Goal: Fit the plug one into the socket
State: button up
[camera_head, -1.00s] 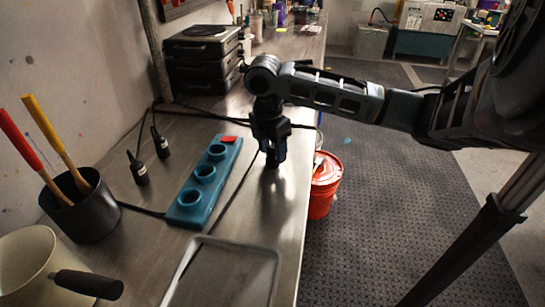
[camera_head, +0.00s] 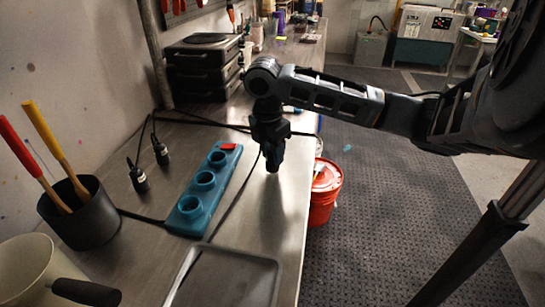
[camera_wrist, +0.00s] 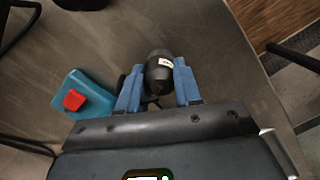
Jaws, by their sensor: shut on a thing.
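My gripper (camera_head: 272,155) points down over the bench, to the right of the blue socket strip (camera_head: 205,188). In the wrist view my gripper (camera_wrist: 157,84) has its two blue fingers on either side of a black, rounded plug (camera_wrist: 159,66) with a small white label, and is shut on it. The strip has three round, empty-looking openings and a red switch; its red-switch end (camera_wrist: 90,97) shows left of the fingers in the wrist view. Two other black plugs (camera_head: 138,178) (camera_head: 160,150) stand on the bench left of the strip. The held plug's lower end is hidden.
A black pot (camera_head: 82,222) with red and yellow handles and a cream pan (camera_head: 28,268) stand at the left. A metal tray (camera_head: 232,275) lies in front. Black cables cross the bench. An orange bucket (camera_head: 324,190) stands beyond the right bench edge.

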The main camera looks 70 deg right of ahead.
notch_tip(320, 180, up, 3)
jog(key=shift+d+f+b, duration=0.1)
jog(key=shift+d+b, duration=0.05)
jog(key=shift+b, duration=0.15)
jog(key=s+d+r+b, duration=0.2)
jog(key=s+d+r, duration=0.5)
jog(key=s, duration=0.1)
jog(key=shift+d, duration=0.3)
